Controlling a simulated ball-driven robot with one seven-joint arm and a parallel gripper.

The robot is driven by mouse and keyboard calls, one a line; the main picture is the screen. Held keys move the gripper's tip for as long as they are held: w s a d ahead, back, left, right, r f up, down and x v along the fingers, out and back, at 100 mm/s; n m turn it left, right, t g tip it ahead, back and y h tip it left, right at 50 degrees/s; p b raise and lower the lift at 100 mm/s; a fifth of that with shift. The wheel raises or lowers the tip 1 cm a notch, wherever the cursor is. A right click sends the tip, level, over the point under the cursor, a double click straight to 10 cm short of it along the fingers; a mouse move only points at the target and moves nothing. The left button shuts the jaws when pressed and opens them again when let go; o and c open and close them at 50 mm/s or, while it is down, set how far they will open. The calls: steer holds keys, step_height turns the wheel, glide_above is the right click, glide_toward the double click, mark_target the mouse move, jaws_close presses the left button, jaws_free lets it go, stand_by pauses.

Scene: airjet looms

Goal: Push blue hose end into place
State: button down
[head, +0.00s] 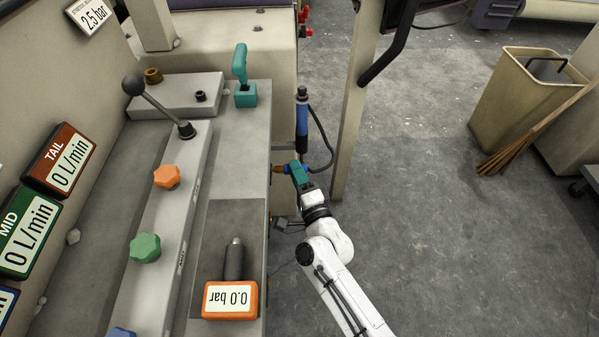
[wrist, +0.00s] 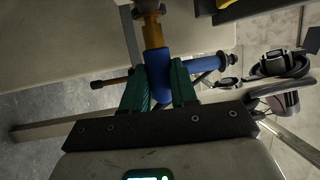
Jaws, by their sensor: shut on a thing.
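The blue hose end (wrist: 158,72) sits between the teal fingers of my gripper (wrist: 161,88), which is shut on it in the wrist view. A brass fitting (wrist: 153,36) is in line with its far end and meets a dark part (wrist: 148,8) at the top. I cannot tell whether the brass belongs to the hose end or to the port, nor how deep it is seated. In the head view my gripper (head: 296,173) is beside the machine's right edge, with the brass fitting (head: 279,168) between them. The fingers mostly hide the hose end there.
A blue cylindrical tool (head: 302,122) with a dark hose (head: 328,150) hangs just beyond my gripper. An orange gauge (head: 230,300) reading 0.0 bar lies on the machine. A beige post (head: 352,110) stands to the right. The floor (head: 440,220) at right is clear up to a bin (head: 515,100).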

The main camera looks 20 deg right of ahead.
steer(key=shift+w+a, duration=0.1)
steer(key=shift+a, duration=0.1)
steer(key=c, duration=0.8)
jaws_free()
steer(key=s+f, duration=0.1)
steer(key=s, duration=0.9)
steer(key=shift+s+d+f, duration=0.15)
steer(key=shift+s+f, duration=0.05)
steer(key=shift+s, duration=0.15)
